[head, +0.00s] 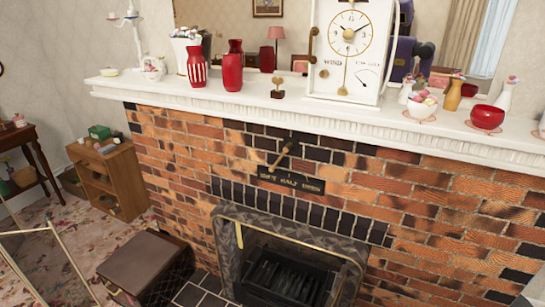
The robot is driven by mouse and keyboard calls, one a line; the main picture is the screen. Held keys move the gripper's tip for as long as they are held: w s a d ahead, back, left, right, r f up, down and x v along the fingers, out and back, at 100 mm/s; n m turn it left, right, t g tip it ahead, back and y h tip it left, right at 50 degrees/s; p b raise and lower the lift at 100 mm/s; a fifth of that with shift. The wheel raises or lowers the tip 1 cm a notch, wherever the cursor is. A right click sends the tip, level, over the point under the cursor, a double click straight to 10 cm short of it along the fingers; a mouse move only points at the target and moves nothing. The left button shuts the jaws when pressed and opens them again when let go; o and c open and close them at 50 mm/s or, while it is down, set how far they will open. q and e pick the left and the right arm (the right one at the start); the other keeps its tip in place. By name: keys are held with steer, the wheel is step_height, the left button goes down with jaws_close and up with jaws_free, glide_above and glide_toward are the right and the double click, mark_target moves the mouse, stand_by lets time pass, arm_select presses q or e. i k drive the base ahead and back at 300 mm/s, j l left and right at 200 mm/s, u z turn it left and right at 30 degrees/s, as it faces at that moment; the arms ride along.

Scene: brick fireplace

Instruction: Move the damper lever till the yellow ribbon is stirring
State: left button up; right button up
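The damper lever (281,157) is a brass handle on the brick front, above the fireplace opening. It slants, with its lower end down to the left, toward the left part of the plaque. The dark plaque (291,184) below it carries lettering that seems to read shut, half, open. The yellow ribbon (239,236) is a narrow strip hanging at the upper left of the fireplace opening. It hangs nearly straight down; one frame cannot show whether it stirs. Neither of my grippers is in view.
A white mantel shelf (300,113) juts out above the lever, holding red vases (233,66), a white clock (345,50) and a red bowl (487,118). A brown box-like stool (142,264) stands left of the hearth. The brick front around the lever is clear.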

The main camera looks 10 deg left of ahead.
mark_target(288, 148)
steer(key=i+j+z, duration=0.1)
steer(key=j, duration=0.65)
steer(key=i+j, duration=0.1)
steer(key=j, duration=0.7)
steer(key=i+j+z, duration=0.15)
steer(key=i+j, duration=0.15)
steer(key=i, duration=0.25)
steer(key=i+j+z, duration=0.15)
steer(key=i+j, duration=0.2)
steer(key=i, duration=0.2)
steer(key=i+l, duration=0.55)
steer(key=i+l+z, duration=0.05)
